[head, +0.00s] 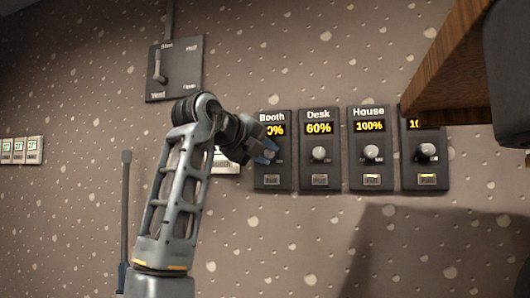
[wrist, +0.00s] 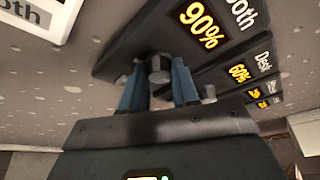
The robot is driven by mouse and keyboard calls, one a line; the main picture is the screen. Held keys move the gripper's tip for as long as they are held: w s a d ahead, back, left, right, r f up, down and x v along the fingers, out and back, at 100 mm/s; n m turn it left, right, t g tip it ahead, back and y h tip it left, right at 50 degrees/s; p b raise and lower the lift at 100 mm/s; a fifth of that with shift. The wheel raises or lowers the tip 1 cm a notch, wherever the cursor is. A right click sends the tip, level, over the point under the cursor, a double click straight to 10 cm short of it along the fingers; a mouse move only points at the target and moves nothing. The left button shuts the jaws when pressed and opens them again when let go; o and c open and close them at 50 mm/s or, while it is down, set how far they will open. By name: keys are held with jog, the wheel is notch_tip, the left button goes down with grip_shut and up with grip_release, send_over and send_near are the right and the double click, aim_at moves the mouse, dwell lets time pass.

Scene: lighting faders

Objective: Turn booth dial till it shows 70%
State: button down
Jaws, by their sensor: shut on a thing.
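The Booth dimmer panel (head: 272,180) is on the wall, leftmost in a row of dimmers. In the wrist view its display (wrist: 202,26) reads 90%. In the head view my gripper partly covers that display, so only its last part shows. My gripper (head: 268,152) is at the Booth panel, its blue fingers on either side of the grey Booth dial (wrist: 159,70). In the wrist view my gripper (wrist: 158,82) is shut on this dial. The dial's pointer mark cannot be made out.
To the right are the Desk dimmer (head: 318,178) at 60%, the House dimmer (head: 370,178) at 100%, and a fourth dimmer (head: 425,180), its display partly hidden by a wooden overhang (head: 450,70). A lever switch plate (head: 175,70) is above left. Small displays (head: 22,150) are far left.

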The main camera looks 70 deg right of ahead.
jog(key=shift+f+n, duration=0.1)
jog(key=shift+n, duration=0.2)
jog(key=n+h+b, duration=0.1)
jog(key=n+b, duration=0.1)
jog(key=n+g+b, duration=0.1)
jog(key=n, duration=0.1)
jog(key=shift+w+f+n+g+h+b, duration=0.1)
jog(key=shift+f+n+g+h+b, duration=0.2)
jog(key=shift+f+h+b, duration=0.1)
jog(key=n+h+b, duration=0.2)
jog(key=n+b, duration=0.1)
jog(key=n, duration=0.2)
jog(key=shift+f, duration=0.15)
jog(key=n+h, duration=0.1)
jog(key=n, duration=0.1)
jog(key=n+t+h+b, duration=0.1)
jog(key=n, duration=0.2)
jog(key=shift+n, duration=0.3)
jog(key=n+t, duration=0.1)
jog(key=n, duration=0.1)
jog(key=n+t+h, duration=0.1)
jog(key=n, duration=0.1)
jog(key=n+t, duration=0.1)
jog(key=n, duration=0.2)
jog(key=shift+s+f+p, duration=0.1)
jog(key=shift+s+p, duration=0.2)
jog(key=shift+p, duration=0.1)
